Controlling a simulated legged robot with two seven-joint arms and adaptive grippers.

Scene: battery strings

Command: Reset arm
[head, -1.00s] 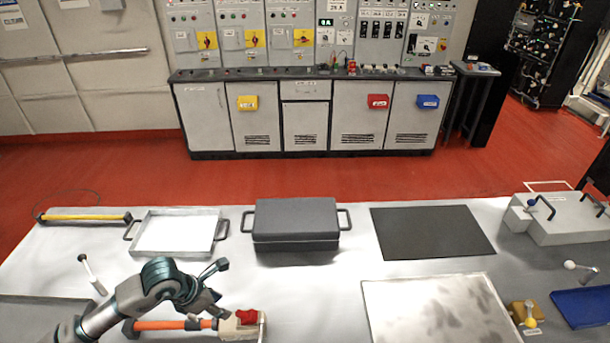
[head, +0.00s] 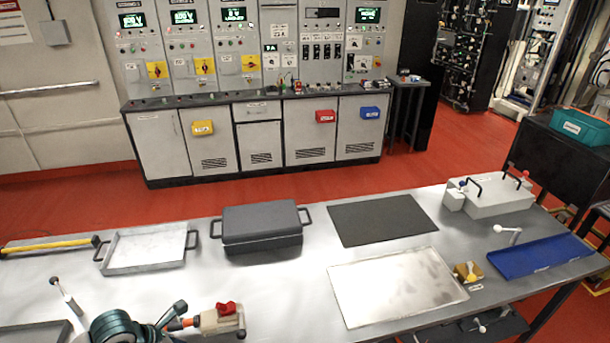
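My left arm comes in at the bottom left edge. Its dark gripper (head: 174,318) is low over the table, beside a tool (head: 220,318) with an orange handle, a cream head and a red part on top. One finger points up and to the right, apart from the tool; the other is mostly hidden by the wrist. The gripper looks open, with nothing seen held in it. Most of the orange handle is hidden behind my arm. My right arm and gripper are not in view.
The table holds a shallow metal tray (head: 146,264), a dark grey case (head: 261,242), a black mat (head: 382,221), a pale plate (head: 395,292), a blue tray (head: 540,256) and a grey box with handles (head: 496,198). Control cabinets (head: 260,140) stand behind, across the red floor.

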